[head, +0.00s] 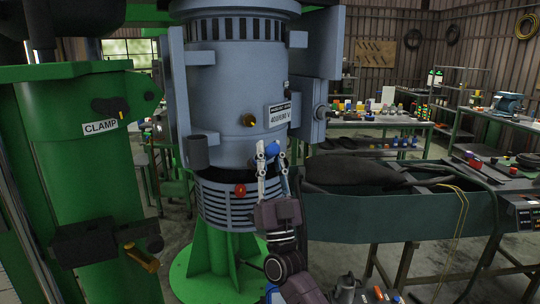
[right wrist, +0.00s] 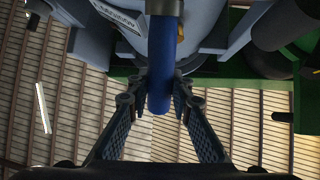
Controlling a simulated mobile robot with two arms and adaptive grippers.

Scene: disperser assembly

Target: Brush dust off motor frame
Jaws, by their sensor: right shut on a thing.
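The motor frame (head: 235,95) is a large grey-blue cylinder with a slotted top, side plates and a slotted lower ring, upright on a green pedestal (head: 212,260). My right gripper (head: 271,155) is in front of its lower right side, pointing up. It is shut on a blue handle (head: 272,148), probably that of the brush. In the right wrist view, the blue handle (right wrist: 161,75) stands between the two fingertips (right wrist: 159,92), and its far end runs out of the top edge, so bristles are hidden. I cannot make out dust or contact with the frame. My left gripper is not in view.
A green clamp column (head: 90,170) stands close on the left. A dark green bench or trough (head: 400,215) with a black item on it is at the right. Brass (head: 249,121) and red (head: 240,190) fittings stick out of the motor. Benches with parts stand behind.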

